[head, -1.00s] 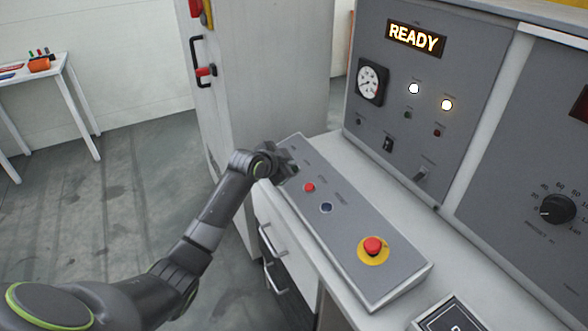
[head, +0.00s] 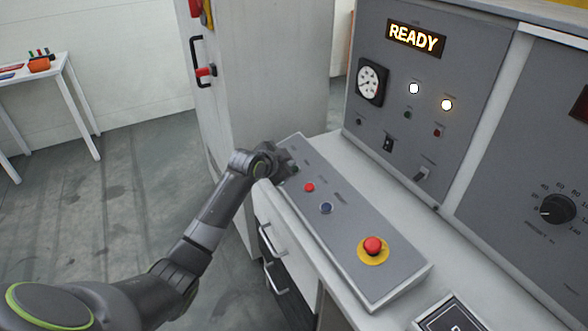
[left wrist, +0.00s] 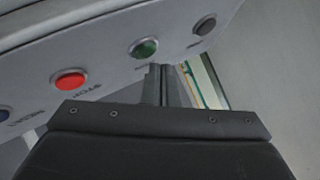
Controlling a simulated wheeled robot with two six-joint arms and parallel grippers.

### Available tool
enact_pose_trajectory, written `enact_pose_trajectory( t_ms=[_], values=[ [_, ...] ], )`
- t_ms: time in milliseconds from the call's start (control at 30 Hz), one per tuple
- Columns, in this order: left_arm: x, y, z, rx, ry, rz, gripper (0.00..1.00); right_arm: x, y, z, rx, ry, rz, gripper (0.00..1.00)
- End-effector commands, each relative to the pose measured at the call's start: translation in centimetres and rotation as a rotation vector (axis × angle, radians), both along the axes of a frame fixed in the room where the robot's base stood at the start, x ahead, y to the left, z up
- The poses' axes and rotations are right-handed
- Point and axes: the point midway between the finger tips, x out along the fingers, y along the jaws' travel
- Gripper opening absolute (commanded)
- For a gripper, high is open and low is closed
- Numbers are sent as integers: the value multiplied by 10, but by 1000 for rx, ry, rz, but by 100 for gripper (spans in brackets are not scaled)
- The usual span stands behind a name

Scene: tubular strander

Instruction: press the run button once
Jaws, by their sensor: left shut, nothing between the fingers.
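The sloped grey console (head: 350,220) carries a row of buttons. In the left wrist view a green button (left wrist: 143,48) sits between the red stop button (left wrist: 70,80) and a dark button (left wrist: 205,25). The green button's label is mostly hidden, so I cannot read it. My left gripper (head: 288,164) is at the console's far end; it also shows in the left wrist view (left wrist: 166,75), shut and empty. Its fingertips appear just beside the green button, on the label side; I cannot tell whether they touch the console. My right gripper is not in view.
A red emergency-stop knob (head: 373,246) on a yellow base stands at the console's near end, with a blue button (head: 326,208) farther along. The upright panel behind has a lit READY display (head: 416,39). A grey cabinet (head: 270,80) stands beyond the gripper.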

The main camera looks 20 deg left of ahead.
Motion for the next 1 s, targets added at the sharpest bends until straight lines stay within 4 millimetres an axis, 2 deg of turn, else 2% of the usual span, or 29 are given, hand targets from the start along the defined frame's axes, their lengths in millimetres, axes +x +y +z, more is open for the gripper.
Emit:
enact_pose_trajectory(
  t_ms=[267, 1000],
  values=[
    [2, -2, -8, 0, 1, -1, 0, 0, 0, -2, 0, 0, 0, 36],
    [3, -2, -12, 0, 0, 0, 0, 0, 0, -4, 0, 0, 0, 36]
  ],
)
